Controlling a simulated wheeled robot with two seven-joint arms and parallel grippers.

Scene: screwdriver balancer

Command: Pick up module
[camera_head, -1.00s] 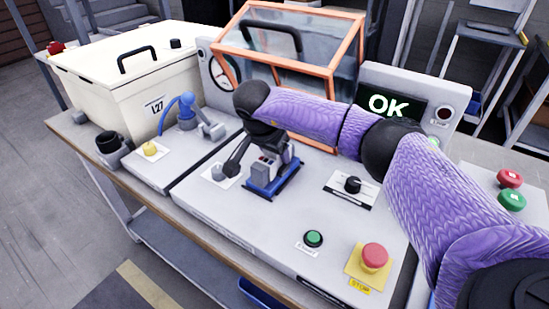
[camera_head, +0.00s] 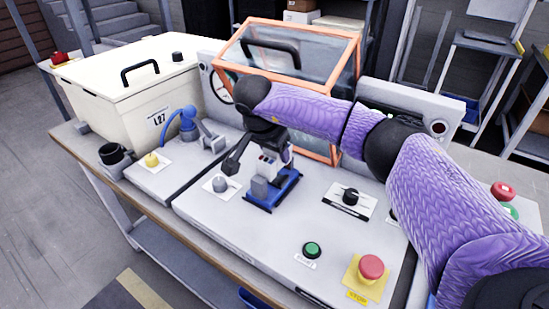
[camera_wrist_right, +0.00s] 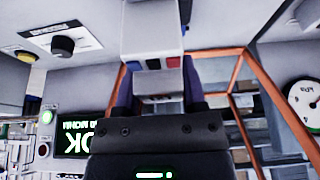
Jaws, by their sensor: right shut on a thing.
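The module is a small pale block (camera_head: 268,166) with red and dark marks on its face, in the head view above the blue fixture (camera_head: 290,185) on the bench panel. My right gripper (camera_head: 264,146) comes from above and is shut on the module. In the right wrist view the pale module (camera_wrist_right: 152,35) sits between the two fingers of the right gripper (camera_wrist_right: 158,85). A grey block on the fixture hides part of the module's lower end, so a gap beneath is hard to judge. My left gripper is not in view.
The orange-framed clear cover (camera_head: 295,60) stands behind the module. Green (camera_head: 312,250) and red stop (camera_head: 370,268) buttons are in front. A cream lidded box (camera_head: 130,75) stands left.

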